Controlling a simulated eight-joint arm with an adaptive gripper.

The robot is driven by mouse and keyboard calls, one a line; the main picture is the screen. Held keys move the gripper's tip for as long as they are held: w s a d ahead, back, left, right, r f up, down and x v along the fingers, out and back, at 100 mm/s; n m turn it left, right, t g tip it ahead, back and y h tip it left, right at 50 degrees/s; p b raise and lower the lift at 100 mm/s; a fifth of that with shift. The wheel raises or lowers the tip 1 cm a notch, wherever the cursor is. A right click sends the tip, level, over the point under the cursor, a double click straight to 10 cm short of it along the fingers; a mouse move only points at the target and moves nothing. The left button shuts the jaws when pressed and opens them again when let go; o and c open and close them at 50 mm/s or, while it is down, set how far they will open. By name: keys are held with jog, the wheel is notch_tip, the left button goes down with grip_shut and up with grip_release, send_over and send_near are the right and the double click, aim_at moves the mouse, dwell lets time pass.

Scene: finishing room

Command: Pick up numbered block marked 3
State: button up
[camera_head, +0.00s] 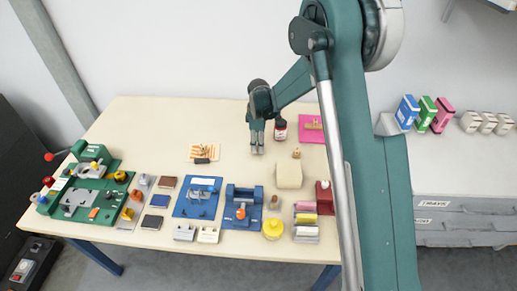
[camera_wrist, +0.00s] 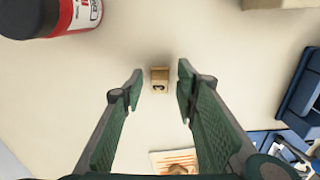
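The block marked 3 (camera_wrist: 159,80) is a small tan wooden cube with a dark 3 on the face turned to the wrist camera. It sits on the cream table top. My gripper (camera_wrist: 161,73) is open, with one green fingertip on each side of the block in the wrist view and a gap on both sides. Whether the tips are down at the block's height I cannot tell. In the head view my gripper (camera_head: 257,150) points down over the back middle of the table, and I cannot make out the block there.
A dark bottle with a red label (camera_wrist: 75,15) stands close by; a printed card (camera_wrist: 174,161) lies on the other side. A cream box (camera_head: 289,175) and blue fixtures (camera_head: 197,197) are nearer the front. A green fixture (camera_head: 82,185) stands at left. Bare table surrounds the block.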

dwell(0.5)
jog(key=c, duration=0.8)
jog(key=shift+r, duration=0.1)
jog(key=shift+r, duration=4.9)
